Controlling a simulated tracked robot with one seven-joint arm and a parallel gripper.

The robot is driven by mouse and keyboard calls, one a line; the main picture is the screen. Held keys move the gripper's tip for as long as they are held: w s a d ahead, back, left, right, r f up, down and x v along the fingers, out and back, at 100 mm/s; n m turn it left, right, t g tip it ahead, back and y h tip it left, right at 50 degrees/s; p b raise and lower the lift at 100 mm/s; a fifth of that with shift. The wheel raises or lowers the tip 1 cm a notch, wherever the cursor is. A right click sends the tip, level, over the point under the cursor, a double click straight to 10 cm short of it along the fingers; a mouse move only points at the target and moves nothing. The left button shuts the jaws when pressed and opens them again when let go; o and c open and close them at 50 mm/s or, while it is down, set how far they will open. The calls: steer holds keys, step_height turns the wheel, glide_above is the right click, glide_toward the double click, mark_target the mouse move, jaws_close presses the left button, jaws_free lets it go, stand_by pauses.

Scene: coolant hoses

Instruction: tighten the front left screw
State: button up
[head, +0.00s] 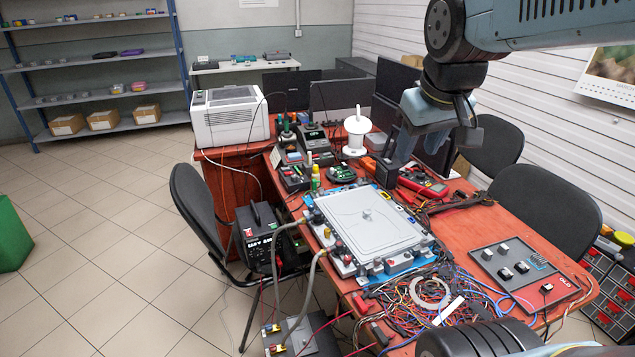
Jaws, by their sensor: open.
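A grey flat-lidded unit (370,222) with a small raised knob in its middle lies on a blue-edged base on the red-brown table. Two grey hoses (318,278) run from fittings on its left side down over the table edge. Small coloured fittings (327,235) line that side, and dark and metal fittings (385,266) line the front. I cannot pick out the front left screw among these small parts. My gripper (432,146) hangs above the table's back right part, behind and above the unit. Its fingers are apart, with nothing seen held between them.
Tangled wires (430,300) cover the table in front of the unit. A dark panel (525,272) lies to the right. Chairs (200,215) flank the table.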

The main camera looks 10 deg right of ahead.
steer(key=w+a+n+g, duration=0.15)
steer(key=w+n, duration=0.25)
steer(key=w, duration=0.7)
steer(key=n+g, duration=0.4)
steer(key=n, duration=0.8)
glide_above(321, 189)
step_height(321, 189, down, 22)
steer(key=shift+t, duration=0.25)
step_height(321, 189, down, 13)
steer(key=shift+w+d+r, duration=0.1)
steer(key=shift+c, duration=0.3)
